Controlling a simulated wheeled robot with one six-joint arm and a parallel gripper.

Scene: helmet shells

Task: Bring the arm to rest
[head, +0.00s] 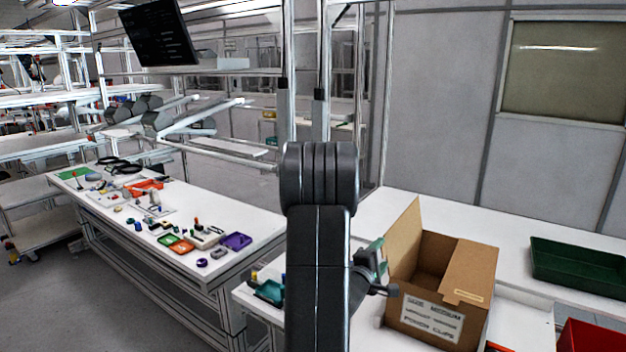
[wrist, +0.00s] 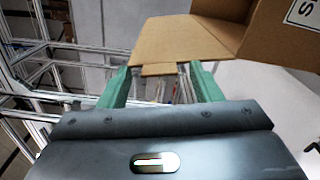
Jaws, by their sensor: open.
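My arm (head: 319,220) rises dark in the middle of the head view and hides part of the table behind it. My gripper (wrist: 158,82) shows in the wrist view with two green fingers set wide apart and nothing held between them. In the head view the gripper (head: 372,262) is partly hidden behind the arm, beside the left side of an open cardboard box (head: 438,318). The box also shows in the wrist view (wrist: 185,40), with a flap beyond the fingertips. I cannot tell whether the fingers touch the flap.
The box stands on a white table (head: 400,207). A green tray (head: 580,264) and a red bin (head: 590,340) are at the right. A teal tray (head: 268,291) lies left of my arm. A long bench (head: 130,212) with several small parts stands further left. Grey floor shows there.

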